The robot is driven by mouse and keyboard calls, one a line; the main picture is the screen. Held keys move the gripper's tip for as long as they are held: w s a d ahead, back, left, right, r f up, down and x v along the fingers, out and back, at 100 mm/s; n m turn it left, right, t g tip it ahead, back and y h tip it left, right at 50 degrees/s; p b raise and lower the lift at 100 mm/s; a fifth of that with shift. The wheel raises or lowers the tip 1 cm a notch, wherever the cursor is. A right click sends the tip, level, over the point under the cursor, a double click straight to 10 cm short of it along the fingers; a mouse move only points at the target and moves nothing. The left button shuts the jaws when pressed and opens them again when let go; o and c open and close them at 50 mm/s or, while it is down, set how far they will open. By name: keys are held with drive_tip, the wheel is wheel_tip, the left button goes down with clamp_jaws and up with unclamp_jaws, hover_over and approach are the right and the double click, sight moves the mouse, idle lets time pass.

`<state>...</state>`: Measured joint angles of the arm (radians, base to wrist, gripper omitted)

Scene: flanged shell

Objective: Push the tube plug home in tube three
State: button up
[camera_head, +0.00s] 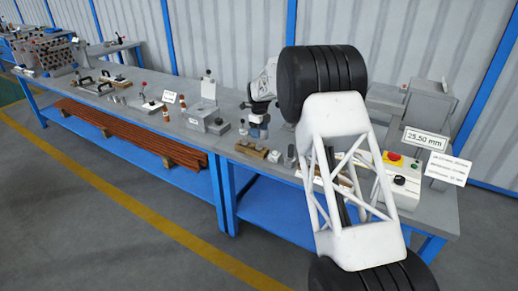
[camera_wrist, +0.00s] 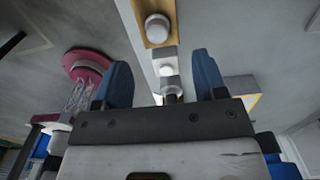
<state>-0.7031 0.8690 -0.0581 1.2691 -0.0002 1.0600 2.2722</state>
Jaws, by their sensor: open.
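My gripper (camera_head: 258,124) hangs over the middle of the bench in the head view, fingers pointing down. In the wrist view my gripper (camera_wrist: 161,70) shows two blue fingers spread apart. Between and beyond them is a narrow grey block (camera_wrist: 166,58) with pale round-topped pieces. I cannot tell whether any of these is the tube plug. A grey block with many round holes (camera_head: 45,54) stands at the far left of the head view. Tube three cannot be picked out, and the plug cannot be identified.
A wooden strip (camera_head: 252,150) with small pieces lies beside my gripper. A control box (camera_head: 400,180) with a red button and a "25.50 mm" sign (camera_head: 425,139) stand at right. Several small fixtures crowd the bench.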

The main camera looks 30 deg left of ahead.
sight(259, 144)
drive_tip(key=shift+f, duration=0.2)
drive_tip(key=shift+f, duration=1.15)
drive_tip(key=shift+f, duration=0.15)
drive_tip(key=shift+s+f, duration=0.2)
drive_tip(key=shift+f, duration=2.25)
drive_tip(key=shift+c, duration=0.2)
drive_tip(key=c, duration=1.1)
drive_tip(key=shift+o, duration=0.2)
drive_tip(key=shift+r, duration=0.1)
